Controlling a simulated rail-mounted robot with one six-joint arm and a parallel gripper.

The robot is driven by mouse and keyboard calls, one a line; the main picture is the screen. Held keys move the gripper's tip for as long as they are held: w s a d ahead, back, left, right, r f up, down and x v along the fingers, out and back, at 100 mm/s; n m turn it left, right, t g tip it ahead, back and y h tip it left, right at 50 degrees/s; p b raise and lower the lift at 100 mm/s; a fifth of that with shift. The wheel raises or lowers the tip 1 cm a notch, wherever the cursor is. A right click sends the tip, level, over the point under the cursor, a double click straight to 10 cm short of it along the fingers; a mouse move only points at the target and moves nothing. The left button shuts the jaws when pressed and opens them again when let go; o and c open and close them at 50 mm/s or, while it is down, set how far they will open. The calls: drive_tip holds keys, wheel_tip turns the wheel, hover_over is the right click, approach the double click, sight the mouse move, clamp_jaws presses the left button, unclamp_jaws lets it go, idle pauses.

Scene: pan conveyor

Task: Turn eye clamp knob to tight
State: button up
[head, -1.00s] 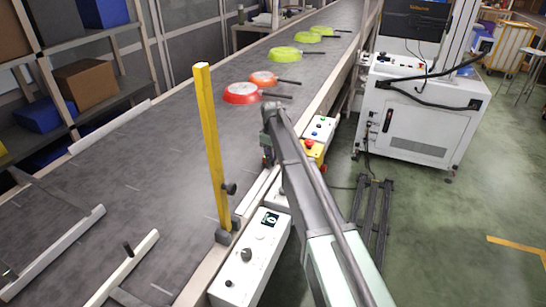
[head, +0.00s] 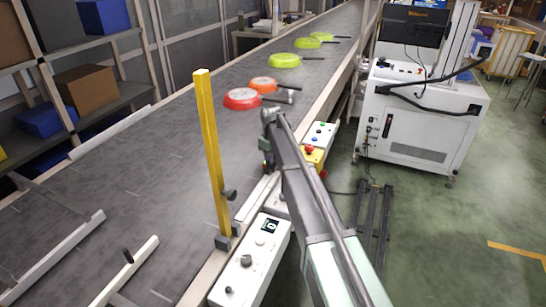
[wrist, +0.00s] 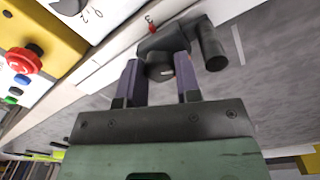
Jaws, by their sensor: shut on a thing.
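In the wrist view, my gripper (wrist: 159,72) has its two purple fingers on either side of a dark round knob (wrist: 160,71) and is shut on it. The knob belongs to a black clamp (wrist: 165,43) at the conveyor's side rail. A black cylindrical part (wrist: 212,47) sticks out from the clamp to the right, over the belt. A small red marker and a printed "3" show on the rail just behind the clamp. The knob's turn angle cannot be read.
A yellow post (head: 211,150) with its own black knob (head: 229,195) stands at the belt edge. A control box with a red button (wrist: 25,58) is close to the gripper. Red, orange and green pans lie on the conveyor belt (head: 130,180). A white cabinet (head: 420,125) stands right.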

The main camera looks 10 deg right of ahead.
drive_tip(key=m, duration=1.3)
drive_tip(key=shift+m, duration=0.3)
idle(0.4)
drive_tip(key=o, duration=0.6)
drive_tip(key=r+p, duration=1)
drive_tip(key=r, duration=0.1)
drive_tip(key=shift+w+a+p, duration=0.15)
drive_tip(key=shift+w+p, duration=0.05)
drive_tip(key=shift+p, duration=0.2)
